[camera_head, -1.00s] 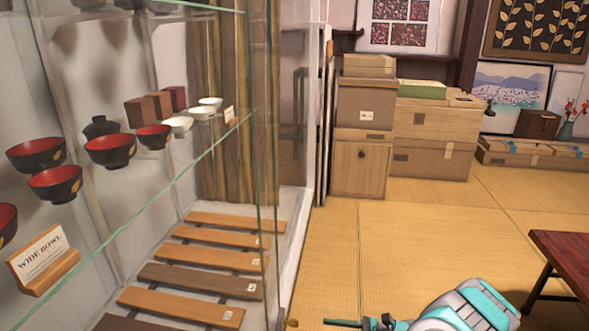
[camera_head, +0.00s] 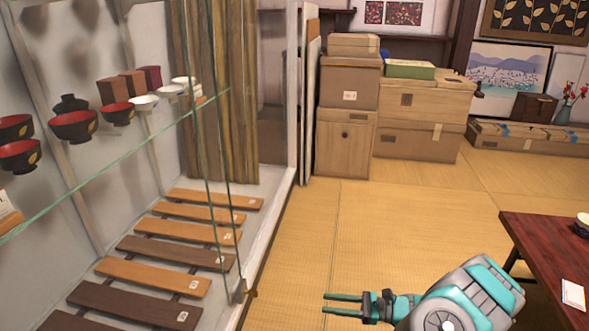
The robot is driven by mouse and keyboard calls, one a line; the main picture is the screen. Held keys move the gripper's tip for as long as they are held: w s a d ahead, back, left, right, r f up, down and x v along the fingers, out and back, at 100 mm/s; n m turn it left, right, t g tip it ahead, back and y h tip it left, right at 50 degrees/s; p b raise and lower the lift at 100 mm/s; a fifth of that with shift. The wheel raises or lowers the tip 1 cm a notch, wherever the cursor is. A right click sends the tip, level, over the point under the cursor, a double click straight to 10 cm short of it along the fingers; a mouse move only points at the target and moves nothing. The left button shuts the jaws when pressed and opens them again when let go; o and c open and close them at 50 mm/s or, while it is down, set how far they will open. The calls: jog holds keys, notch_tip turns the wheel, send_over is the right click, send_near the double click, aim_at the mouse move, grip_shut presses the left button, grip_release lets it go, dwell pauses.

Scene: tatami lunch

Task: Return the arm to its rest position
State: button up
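My arm, teal and grey, reaches in from the bottom right of the head view. My gripper (camera_head: 326,303) is at its left end, low in the picture and pointing left. Its two thin teal fingers are parallel with a gap between them, and nothing is between them. It is over the tatami floor (camera_head: 400,220), to the right of the glass cabinet's edge and apart from it in the picture.
The glass cabinet (camera_head: 270,220) on the left holds bowls and wooden slats (camera_head: 180,250). A dark red low table (camera_head: 545,245) stands at the right, close to my arm. Stacked boxes (camera_head: 420,110) stand at the back. Open tatami lies between.

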jog(key=s+a+r+n+g+h, duration=0.3)
jog(key=s+a+r+n+g, duration=0.3)
jog(key=r, duration=0.4)
jog(key=s+a+r+n+g+h, duration=0.2)
jog(key=s+a+r+n+g, duration=0.1)
jog(key=s+a+r+n, duration=0.55)
jog(key=s+d+r+n+h, duration=0.35)
jog(key=s+d+h, duration=0.25)
jog(key=s, duration=0.4)
jog(key=s+d+n+t+h, duration=0.1)
jog(key=s+d+t+h, duration=0.3)
jog(key=s+d+h, duration=0.5)
jog(key=d+r+y+p, duration=0.1)
jog(key=d+r+p, duration=0.1)
jog(key=r+p, duration=0.5)
jog(key=s+d+r+y+p, duration=0.1)
jog(key=r+p, duration=0.5)
jog(key=r, duration=0.1)
jog(key=shift+s+d+r+p, duration=0.15)
jog(key=shift+d+r+p, duration=0.1)
jog(key=shift+d+p, duration=0.1)
jog(key=shift+a, duration=0.15)
